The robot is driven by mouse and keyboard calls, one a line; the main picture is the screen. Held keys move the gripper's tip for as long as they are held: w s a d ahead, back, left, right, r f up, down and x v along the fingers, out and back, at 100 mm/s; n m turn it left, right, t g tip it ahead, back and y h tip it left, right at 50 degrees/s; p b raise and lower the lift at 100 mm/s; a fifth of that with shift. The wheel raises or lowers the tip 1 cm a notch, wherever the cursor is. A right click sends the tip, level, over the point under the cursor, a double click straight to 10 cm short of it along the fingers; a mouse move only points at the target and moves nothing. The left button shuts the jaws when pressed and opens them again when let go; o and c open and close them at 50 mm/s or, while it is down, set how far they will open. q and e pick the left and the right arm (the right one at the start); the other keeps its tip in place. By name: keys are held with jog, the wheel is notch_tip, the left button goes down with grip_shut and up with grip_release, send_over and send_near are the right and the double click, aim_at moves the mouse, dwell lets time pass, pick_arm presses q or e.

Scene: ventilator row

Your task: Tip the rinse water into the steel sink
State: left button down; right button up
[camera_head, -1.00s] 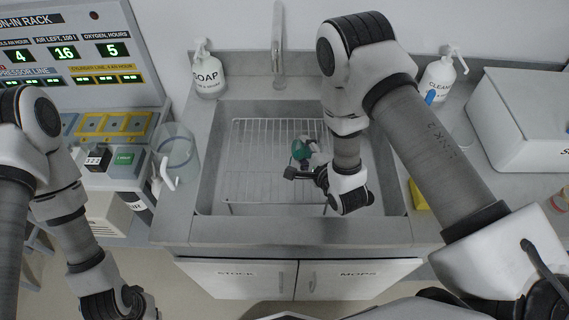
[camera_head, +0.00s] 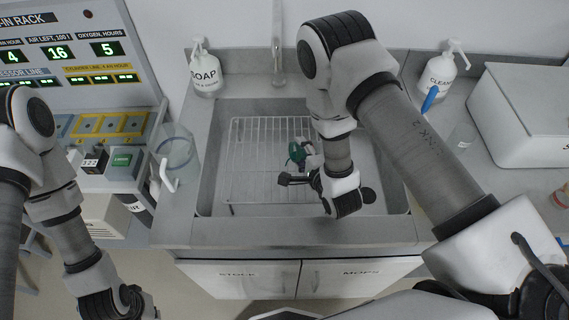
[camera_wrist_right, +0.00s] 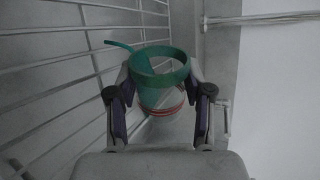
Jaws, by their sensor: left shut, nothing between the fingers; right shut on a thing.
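The steel sink (camera_head: 207,190) is in the middle of the head view, with a wire rack (camera_head: 240,165) in its basin. My right gripper (camera_head: 298,172) is low over the rack, shut on a clear cup with a green rim (camera_head: 297,152). In the right wrist view the green-rimmed cup (camera_wrist_right: 163,85) sits between the two fingers (camera_wrist_right: 160,115), with red bands on its clear body and a green strip at the left. I cannot make out any water in it. My left gripper (camera_head: 130,302) is shut and empty at the lower left edge, mostly cut off, away from the sink.
A tap (camera_head: 279,55) stands behind the basin, with a soap bottle (camera_head: 205,75) to its left and a cleaner bottle (camera_head: 438,75) to its right. A clear jug (camera_head: 176,155) is left of the sink. A white box (camera_head: 525,115) and a clear vessel (camera_head: 462,136) are on the right.

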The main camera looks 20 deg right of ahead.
pick_arm(q)
jog(key=shift+w+a, duration=0.1)
jog(key=shift+w, duration=0.05)
pick_arm(e)
jog(key=shift+s+a+f, duration=0.1)
jog(key=shift+a, duration=0.05)
pick_arm(q)
jog(key=shift+w+a+f, duration=0.1)
pick_arm(e)
jog(key=shift+w, duration=0.2)
jog(key=shift+s, duration=0.25)
jog(key=shift+n, duration=0.3)
pick_arm(q)
jog(key=shift+s+a, duration=0.3)
jog(key=shift+s, duration=0.05)
pick_arm(e)
jog(key=shift+w+a, duration=0.1)
jog(key=shift+w, duration=0.15)
